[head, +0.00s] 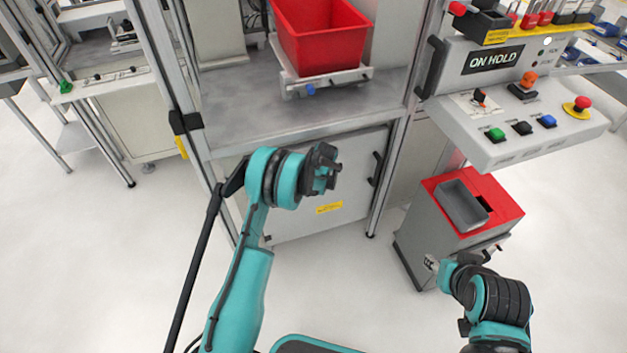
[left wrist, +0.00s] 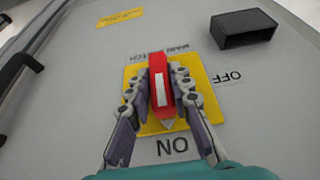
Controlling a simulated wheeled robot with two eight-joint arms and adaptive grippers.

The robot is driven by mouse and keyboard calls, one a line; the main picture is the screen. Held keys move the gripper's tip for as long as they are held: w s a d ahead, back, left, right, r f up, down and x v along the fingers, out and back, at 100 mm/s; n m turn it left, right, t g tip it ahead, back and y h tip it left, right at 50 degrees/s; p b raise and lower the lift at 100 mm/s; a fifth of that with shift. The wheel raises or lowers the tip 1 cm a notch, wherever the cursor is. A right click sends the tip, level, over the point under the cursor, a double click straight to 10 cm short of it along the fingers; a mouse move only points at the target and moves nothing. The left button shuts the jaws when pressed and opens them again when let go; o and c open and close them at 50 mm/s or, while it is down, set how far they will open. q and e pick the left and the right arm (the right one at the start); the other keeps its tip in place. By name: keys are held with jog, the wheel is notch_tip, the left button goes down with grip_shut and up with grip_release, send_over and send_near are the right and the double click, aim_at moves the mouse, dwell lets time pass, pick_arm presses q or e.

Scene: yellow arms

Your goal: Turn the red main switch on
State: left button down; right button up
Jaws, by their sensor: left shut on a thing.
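The red main switch (left wrist: 160,88) is a knob on a yellow plate (left wrist: 205,100) in the left wrist view. Its pointed end faces the ON label (left wrist: 172,147); the OFF label (left wrist: 228,77) is to the right. My left gripper (left wrist: 163,78) is shut on the knob, one finger on each side. In the head view my left gripper (head: 322,168) is in front of the grey cabinet door, and the switch is hidden there. My right arm (head: 495,298) is at the lower right by the red-topped bin; its fingers cannot be made out clearly.
A red crate (head: 318,38) sits on the bench above the cabinet. A control panel (head: 520,110) reading ON HOLD juts out at the right, above the red-topped bin (head: 500,200).

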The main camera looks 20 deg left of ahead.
pick_arm(q)
jog(key=c, duration=1.4)
grip_release()
jog(key=shift+o, duration=0.2)
jog(key=v, duration=1.2)
jog(key=shift+w, duration=0.1)
